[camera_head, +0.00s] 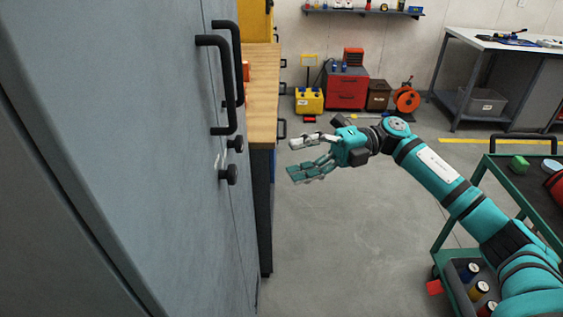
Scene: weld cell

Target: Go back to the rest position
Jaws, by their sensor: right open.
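My right gripper (305,159) is open and empty in the head view. Its fingers point left, toward the wooden-topped workbench (262,98), and stay apart from it. My teal right arm (440,170) reaches in from the lower right. My left gripper is not in view.
A grey cabinet (150,130) with black handles (224,85) and dark knobs (229,174) fills the left side, its doors looking shut. A green cart (450,250) with bins stands at the right, close to my arm. Open floor (340,260) lies between. A red tool chest (346,90) stands behind.

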